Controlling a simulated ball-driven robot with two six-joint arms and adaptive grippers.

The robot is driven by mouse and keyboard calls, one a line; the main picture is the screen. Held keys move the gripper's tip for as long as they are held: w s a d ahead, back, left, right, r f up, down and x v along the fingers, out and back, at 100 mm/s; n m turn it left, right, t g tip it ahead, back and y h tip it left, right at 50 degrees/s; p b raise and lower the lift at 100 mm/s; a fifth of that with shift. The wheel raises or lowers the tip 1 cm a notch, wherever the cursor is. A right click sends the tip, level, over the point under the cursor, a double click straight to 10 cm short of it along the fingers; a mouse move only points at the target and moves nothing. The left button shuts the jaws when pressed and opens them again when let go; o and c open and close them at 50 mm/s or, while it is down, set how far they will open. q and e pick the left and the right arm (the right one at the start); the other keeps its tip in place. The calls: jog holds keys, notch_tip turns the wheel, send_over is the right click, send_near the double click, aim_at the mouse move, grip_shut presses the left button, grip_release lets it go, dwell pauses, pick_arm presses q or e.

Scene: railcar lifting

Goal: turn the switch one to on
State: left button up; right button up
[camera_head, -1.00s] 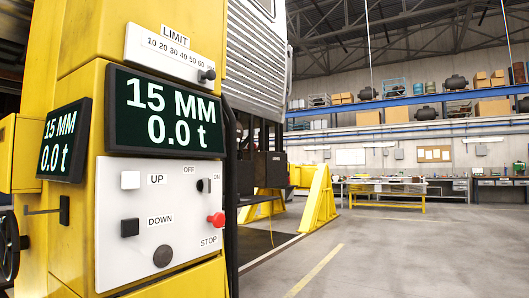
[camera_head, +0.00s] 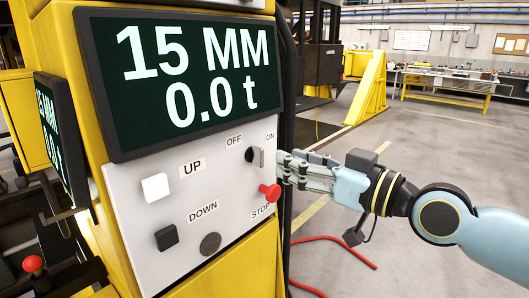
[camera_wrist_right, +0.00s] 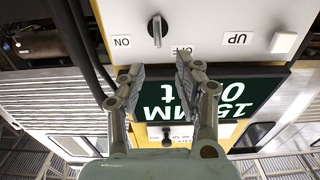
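The switch (camera_head: 256,157) is a small dark knob on the white control panel (camera_head: 215,180), between the OFF and ON labels. In the right wrist view, which is upside down, the switch (camera_wrist_right: 155,30) is upright in the picture and nothing touches it. My right gripper (camera_head: 286,168) is just right of the switch, near the panel's right edge. In the right wrist view my right gripper (camera_wrist_right: 158,66) has its two fingers apart with nothing between them. My left gripper is not in view.
A red STOP button (camera_head: 269,192) sits just below the switch, close to my right gripper. A white UP button (camera_head: 155,187) and a dark DOWN button (camera_head: 166,237) are further left. The display (camera_head: 185,80) above reads 15 MM and 0.0 t. A red cable (camera_head: 335,240) lies on the floor.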

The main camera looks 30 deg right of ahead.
aim_at(264, 150)
jog(key=x, duration=0.7)
jog(key=shift+w+d, duration=0.1)
jog(key=shift+w, duration=0.1)
jog(key=shift+w+f, duration=0.1)
jog(key=shift+w, duration=0.2)
jog(key=c, duration=0.3)
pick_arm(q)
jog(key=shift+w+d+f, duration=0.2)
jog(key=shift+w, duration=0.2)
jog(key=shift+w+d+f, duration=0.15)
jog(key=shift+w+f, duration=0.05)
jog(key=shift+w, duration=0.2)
pick_arm(e)
grip_shut()
